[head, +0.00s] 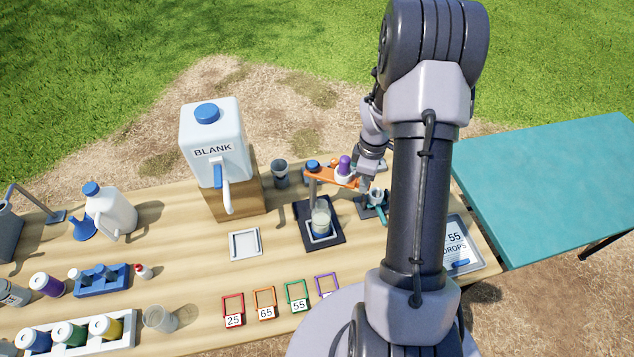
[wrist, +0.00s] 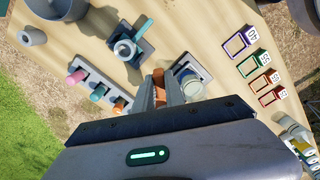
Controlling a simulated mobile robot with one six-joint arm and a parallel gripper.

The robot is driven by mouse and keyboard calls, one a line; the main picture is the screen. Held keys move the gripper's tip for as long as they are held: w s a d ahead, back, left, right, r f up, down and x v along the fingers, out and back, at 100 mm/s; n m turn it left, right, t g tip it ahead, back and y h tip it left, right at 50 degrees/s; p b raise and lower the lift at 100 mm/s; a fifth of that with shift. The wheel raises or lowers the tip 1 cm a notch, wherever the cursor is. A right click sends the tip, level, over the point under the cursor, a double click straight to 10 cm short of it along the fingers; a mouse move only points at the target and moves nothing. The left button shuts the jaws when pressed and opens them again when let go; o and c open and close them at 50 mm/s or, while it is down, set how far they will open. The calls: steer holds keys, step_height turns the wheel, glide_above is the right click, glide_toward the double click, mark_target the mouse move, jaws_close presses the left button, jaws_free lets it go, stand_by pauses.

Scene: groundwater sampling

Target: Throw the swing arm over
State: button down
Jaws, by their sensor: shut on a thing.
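The orange swing arm (head: 340,181) reaches right from a grey post beside a dark stand (head: 308,238) in the head view. A clear beaker (head: 320,222) stands on that stand, near the swing arm's left end. My gripper (head: 364,182) is at the arm's right end. In the wrist view my gripper (wrist: 167,92) is shut on an orange piece of the swing arm (wrist: 158,77); its fingers hide part of it. The beaker (wrist: 188,78) shows just right of the fingers. A purple-topped item (head: 344,165) appears at the swing arm in the head view; whether it touches is unclear.
A small cup with a teal handle (wrist: 125,48) sits on a dark base near the gripper. The BLANK jug (head: 211,135) stands on a wooden block. Coloured numbered frames (head: 265,300) lie in front.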

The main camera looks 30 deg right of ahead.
steer(key=w+d+n+p, duration=0.3)
steer(key=w+d+n, duration=0.1)
steer(key=w+n, duration=0.1)
steer(key=shift+w+d+n, duration=0.15)
steer(key=shift+w+n, duration=0.15)
steer(key=shift+w, duration=0.25)
steer(key=shift+w+d+n+p, duration=0.2)
steer(key=shift+w+n, duration=0.2)
steer(key=shift+w, duration=0.15)
steer(key=shift+w+d+n+p, duration=0.1)
steer(key=shift+w+d+n, duration=0.05)
steer(key=shift+w+n, duration=0.3)
steer(key=c, duration=1.3)
jaws_free()
step_height(320, 180, up, 18)
steer(key=p, duration=0.3)
steer(key=shift+f, duration=0.25)
